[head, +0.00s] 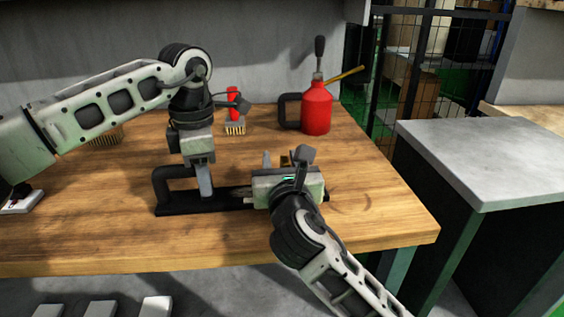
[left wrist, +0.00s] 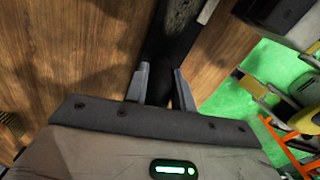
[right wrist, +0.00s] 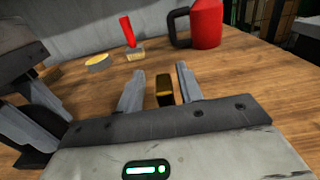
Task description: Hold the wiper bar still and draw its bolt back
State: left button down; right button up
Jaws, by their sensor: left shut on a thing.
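My left gripper (head: 204,192) points down and is shut on the handle. In the left wrist view my left gripper (left wrist: 161,70) has the dark handle (left wrist: 158,92) between its fingers, with the bar (left wrist: 182,28) beyond. My right gripper (head: 252,176) is low at the bar's right part. In the right wrist view its fingers (right wrist: 158,72) stand apart on either side of a brass bolt (right wrist: 164,88), with visible gaps. The gripper hides much of the bar's right end.
A red oil can (head: 316,108) stands at the back right of the table. A red-handled brush (head: 233,122) stands at the back middle. A grey-topped cabinet (head: 490,160) stands right of the table. The table's front left is clear.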

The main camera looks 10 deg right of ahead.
jog(key=s, duration=1.2)
pick_arm(q)
jog(key=c, duration=1.1)
grip_release()
notch_tip(320, 180, up, 12)
jog(key=shift+r, duration=0.1)
